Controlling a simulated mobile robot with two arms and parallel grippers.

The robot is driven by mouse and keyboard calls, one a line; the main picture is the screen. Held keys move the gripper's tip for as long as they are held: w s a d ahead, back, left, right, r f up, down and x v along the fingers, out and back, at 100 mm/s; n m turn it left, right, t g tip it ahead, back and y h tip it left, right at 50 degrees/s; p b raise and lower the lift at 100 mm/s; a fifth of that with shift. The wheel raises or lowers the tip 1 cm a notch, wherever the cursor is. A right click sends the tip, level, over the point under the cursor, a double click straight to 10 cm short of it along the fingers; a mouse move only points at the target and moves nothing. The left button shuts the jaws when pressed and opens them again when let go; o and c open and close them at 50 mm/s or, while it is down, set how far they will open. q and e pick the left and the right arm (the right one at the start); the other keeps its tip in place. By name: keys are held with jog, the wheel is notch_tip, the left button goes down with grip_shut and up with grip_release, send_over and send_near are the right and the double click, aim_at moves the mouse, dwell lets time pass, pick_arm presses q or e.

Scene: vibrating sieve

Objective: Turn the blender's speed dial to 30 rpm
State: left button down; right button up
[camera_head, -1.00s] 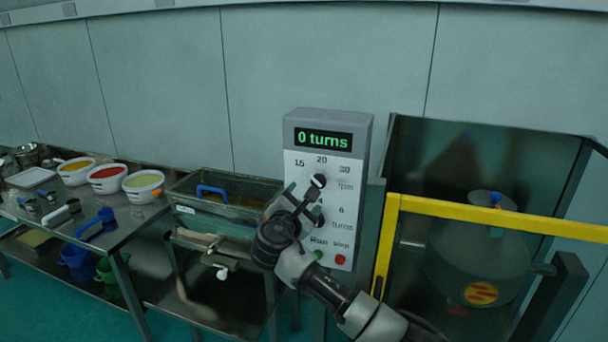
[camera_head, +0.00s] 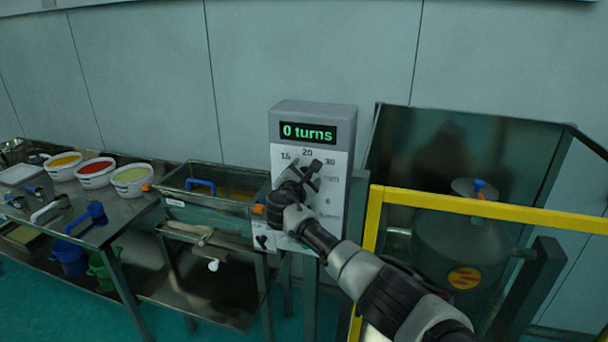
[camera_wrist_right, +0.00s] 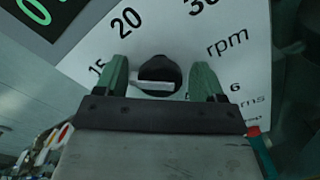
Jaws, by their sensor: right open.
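The blender's control panel (camera_head: 345,170) is a grey box with a white face. Its green display (camera_head: 304,132) reads "0 turns". The speed dial is a round dark knob (camera_wrist_right: 160,72) with a light bar across it, below the printed 15, 20 and 30. I cannot tell which number it points to. In the head view my right gripper (camera_head: 304,170) covers most of the dial. In the right wrist view its open green fingers (camera_wrist_right: 160,82) stand on either side of the knob, with gaps visible. The lower dial and buttons are largely hidden by my arm. My left gripper is not in view.
A yellow rail (camera_head: 480,207) and a grey vessel (camera_head: 455,255) stand right of the panel. A metal sieve box (camera_head: 200,212) with a blue handle is close on the left. A steel table (camera_head: 120,222) with bowls of coloured material stands further left.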

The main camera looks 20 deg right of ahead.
jog(key=c, duration=0.9)
jog(key=shift+f+m+b, duration=0.15)
jog(key=shift+m+b, duration=0.15)
jog(key=shift+b, duration=0.25)
jog(key=m+b, duration=1.1)
jog(key=b, duration=0.5)
jog(key=shift+m, duration=0.3)
jog(key=m+b, duration=0.3)
jog(key=shift+m, duration=0.3)
jog(key=shift+r+m+b, duration=0.2)
jog(key=shift+m+b, duration=0.85)
jog(key=shift+m, duration=0.95)
